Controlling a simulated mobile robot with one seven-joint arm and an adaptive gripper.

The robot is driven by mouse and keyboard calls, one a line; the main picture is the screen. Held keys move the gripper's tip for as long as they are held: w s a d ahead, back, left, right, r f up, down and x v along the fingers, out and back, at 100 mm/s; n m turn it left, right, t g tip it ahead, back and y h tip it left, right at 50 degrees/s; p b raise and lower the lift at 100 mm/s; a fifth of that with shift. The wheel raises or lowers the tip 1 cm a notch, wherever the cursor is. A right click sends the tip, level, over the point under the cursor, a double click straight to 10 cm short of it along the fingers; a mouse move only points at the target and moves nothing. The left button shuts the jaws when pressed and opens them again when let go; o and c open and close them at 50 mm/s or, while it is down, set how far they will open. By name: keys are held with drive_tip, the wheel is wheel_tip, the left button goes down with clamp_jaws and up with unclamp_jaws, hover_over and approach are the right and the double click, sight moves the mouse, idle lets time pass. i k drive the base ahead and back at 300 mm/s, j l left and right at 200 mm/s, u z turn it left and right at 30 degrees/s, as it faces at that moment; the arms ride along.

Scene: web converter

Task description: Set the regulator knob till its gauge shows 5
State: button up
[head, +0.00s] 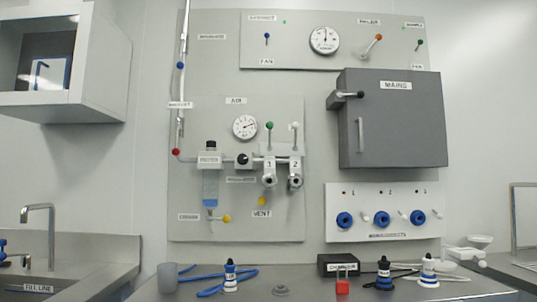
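The regulator knob (243,160) is a round black knob on the grey wall panel, in a horizontal pipe line. A small label below it is too blurred to read surely. Above it is a round white gauge (245,126) under the label AIR. Its dark needle seems to point to the right; the numbers are too small to read. My gripper is not in view, and nothing touches the knob.
A grey MAINS box (392,125) juts out further right.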

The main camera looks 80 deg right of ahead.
sight(243, 159)
drive_tip(key=z, duration=2.2)
